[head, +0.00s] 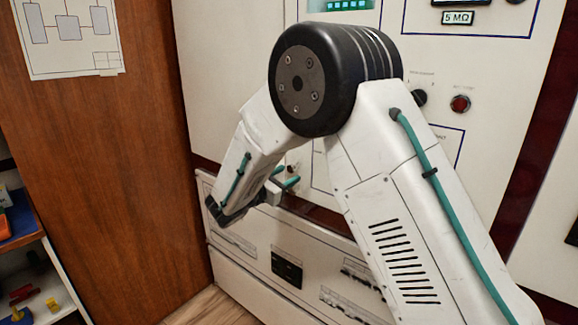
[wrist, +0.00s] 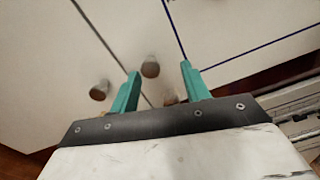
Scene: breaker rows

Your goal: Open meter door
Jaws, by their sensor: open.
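My gripper (head: 284,177) is open, its teal fingers close to the white cabinet front (head: 225,75). In the wrist view, my gripper (wrist: 160,68) has its fingers spread, with a round brown-grey knob (wrist: 150,66) showing between them. I cannot tell whether they touch it. A second knob (wrist: 99,90) lies left of the left finger, across a thin panel seam. A third knob (wrist: 171,100) shows partly between the fingers, lower down. Which panel is the meter door is unclear; my arm hides much of the front in the head view.
A lower white panel with a black fitting (head: 287,268) juts out under my gripper.

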